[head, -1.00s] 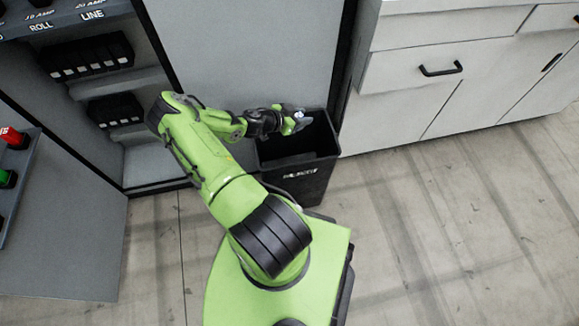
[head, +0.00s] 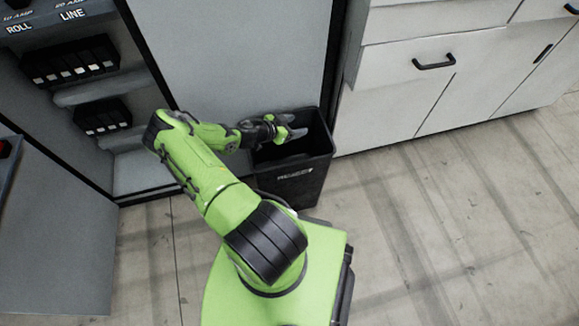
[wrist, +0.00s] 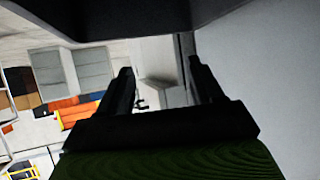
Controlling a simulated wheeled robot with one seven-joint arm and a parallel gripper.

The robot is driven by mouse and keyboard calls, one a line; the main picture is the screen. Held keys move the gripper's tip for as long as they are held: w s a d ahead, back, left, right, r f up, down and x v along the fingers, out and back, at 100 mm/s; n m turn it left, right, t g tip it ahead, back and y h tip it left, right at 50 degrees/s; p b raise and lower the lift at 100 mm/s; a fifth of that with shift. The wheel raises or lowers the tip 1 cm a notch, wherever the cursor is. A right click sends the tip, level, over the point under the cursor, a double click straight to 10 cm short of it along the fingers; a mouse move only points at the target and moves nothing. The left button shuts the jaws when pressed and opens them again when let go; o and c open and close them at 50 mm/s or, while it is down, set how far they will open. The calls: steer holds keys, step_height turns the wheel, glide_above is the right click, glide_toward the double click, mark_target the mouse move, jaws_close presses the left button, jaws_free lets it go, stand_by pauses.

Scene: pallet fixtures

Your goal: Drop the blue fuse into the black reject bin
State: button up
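The black reject bin (head: 300,187) stands on the floor against the grey panel, with white lettering on its front. My gripper (head: 293,128) is over the bin's open mouth. In the wrist view its two dark fingers (wrist: 160,88) are spread apart with nothing between them. The blue fuse is not visible in any current view. The inside of the bin is dark and partly covered by my gripper, so I cannot tell what lies in it.
An open cabinet with black fuse blocks (head: 70,62) is at the left. A grey panel (head: 235,55) rises behind the bin. White drawers (head: 430,70) stand to the right. The floor (head: 450,210) at the right is clear.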

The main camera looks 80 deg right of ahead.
steer(key=p+v, duration=0.2)
steer(key=v, duration=1.3)
steer(key=shift+w+a+r+p, duration=0.15)
steer(key=shift+a+r+p, duration=0.05)
steer(key=shift+a+p, duration=0.15)
